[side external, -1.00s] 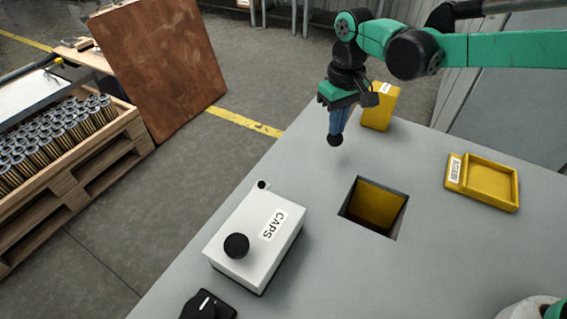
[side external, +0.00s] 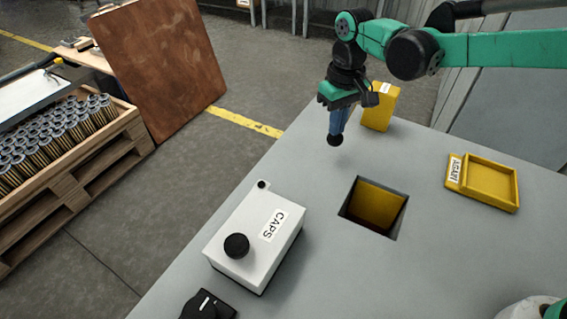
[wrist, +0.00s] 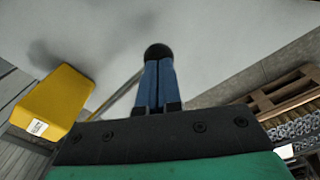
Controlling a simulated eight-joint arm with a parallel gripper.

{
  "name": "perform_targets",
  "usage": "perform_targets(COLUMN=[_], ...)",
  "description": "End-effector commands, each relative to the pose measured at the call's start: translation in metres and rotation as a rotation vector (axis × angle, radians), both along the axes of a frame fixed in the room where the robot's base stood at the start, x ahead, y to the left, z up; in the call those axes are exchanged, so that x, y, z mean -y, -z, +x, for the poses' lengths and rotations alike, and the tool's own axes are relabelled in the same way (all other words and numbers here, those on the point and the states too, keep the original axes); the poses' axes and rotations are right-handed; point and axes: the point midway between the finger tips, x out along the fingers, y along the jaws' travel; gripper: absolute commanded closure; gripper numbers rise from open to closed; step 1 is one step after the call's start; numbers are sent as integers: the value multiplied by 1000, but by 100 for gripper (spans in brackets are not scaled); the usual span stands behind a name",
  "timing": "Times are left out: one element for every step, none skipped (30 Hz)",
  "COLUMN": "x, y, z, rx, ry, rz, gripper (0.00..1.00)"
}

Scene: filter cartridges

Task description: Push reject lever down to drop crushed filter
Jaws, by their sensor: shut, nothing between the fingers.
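My gripper (side external: 338,122) is shut, with its blue fingers pointing down. A round black knob (side external: 334,140) sits right at the fingertips; in the wrist view the knob (wrist: 158,51) overlaps the ends of the closed fingers (wrist: 156,83). I cannot tell whether they touch. A thin grey rod (wrist: 115,95) runs from near the knob toward the lower left and looks like the lever's arm. The yellow box (side external: 381,106) with a white label stands behind my gripper, and also shows in the wrist view (wrist: 55,95). No crushed filter can be made out.
A square opening (side external: 348,212) with yellow inside lies in the grey table (side external: 300,290). A white CAPS box (side external: 255,235) with a black knob stands at front left. A yellow labelled tray (side external: 486,184) lies right. A wooden crate (side external: 100,160) of several metal-topped cylinders stands off the table.

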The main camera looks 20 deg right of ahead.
Motion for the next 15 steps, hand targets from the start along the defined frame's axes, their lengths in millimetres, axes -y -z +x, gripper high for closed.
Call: perform_targets(x=[0,0,0,0,0,0,0,0,0,0,0,0,0,0,0], y=[0,0,0,0,0,0,0,-1,-3,-5,-8,-11,-14,-16,-20], z=[0,0,0,0,0,0,0,0,0,0,0,0,0,0,0], rx=[0,0,0,0,0,0,0,0,0,0,0,0,0,0,1], ry=[0,0,0,0,0,0,0,0,0,0,0,0,1,1,0], rz=[-1,-1,-1,-1,-1,-1,-1,-1,-1,-1,-1,-1,-1,-1,-1], gripper=[100,100,100,100,100,100,100,100,100,100,100,100,100,100,100])
